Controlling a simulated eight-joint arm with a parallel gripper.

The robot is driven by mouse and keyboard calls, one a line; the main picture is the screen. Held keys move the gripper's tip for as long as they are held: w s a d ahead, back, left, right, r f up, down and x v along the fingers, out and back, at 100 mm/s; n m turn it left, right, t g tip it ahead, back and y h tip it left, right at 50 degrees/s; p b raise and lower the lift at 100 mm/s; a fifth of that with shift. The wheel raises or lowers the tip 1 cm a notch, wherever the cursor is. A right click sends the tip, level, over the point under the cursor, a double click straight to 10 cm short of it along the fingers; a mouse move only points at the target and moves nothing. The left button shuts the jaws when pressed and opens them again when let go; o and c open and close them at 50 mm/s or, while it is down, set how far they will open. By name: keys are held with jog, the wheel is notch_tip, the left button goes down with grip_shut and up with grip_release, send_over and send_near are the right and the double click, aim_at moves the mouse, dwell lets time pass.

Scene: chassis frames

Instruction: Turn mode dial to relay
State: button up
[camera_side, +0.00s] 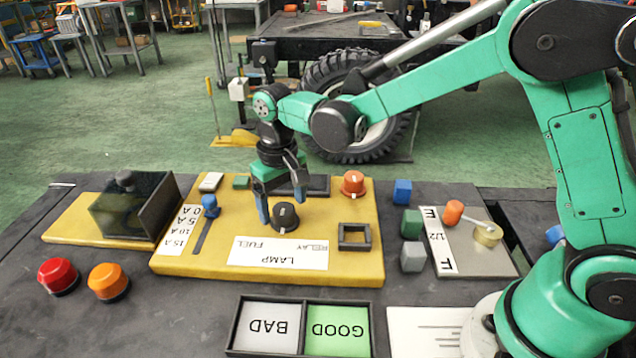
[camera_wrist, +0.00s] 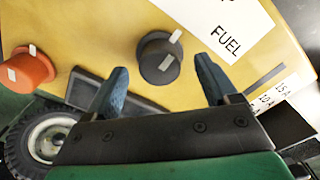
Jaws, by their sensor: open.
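The black mode dial (camera_side: 285,219) stands on the yellow panel (camera_side: 200,262), behind a white label strip (camera_side: 278,253) reading RELAY, LAMP and FUEL, upside down in the side view. In the wrist view the dial (camera_wrist: 158,62) is round and dark with white marks on top, the upper one towards the upper right. The exact setting is hard to tell. My gripper (camera_side: 281,205) points down at the dial, with blue fingertips on either side. In the wrist view my gripper (camera_wrist: 163,72) is open, the dial between and slightly beyond the tips. I cannot tell whether they touch it.
An orange knob (camera_side: 353,185) and a black square frame (camera_side: 354,237) are right of the dial. A blue slider knob (camera_side: 210,204) is left. Red (camera_side: 58,275) and orange (camera_side: 107,281) buttons stand front left. A BAD/GOOD tray (camera_side: 301,299) lies in front.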

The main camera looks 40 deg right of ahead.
jog(key=shift+f, duration=0.9)
grip_shut()
jog(key=shift+n, duration=0.3)
jog(key=n, duration=0.3)
jog(key=shift+n, duration=2.6)
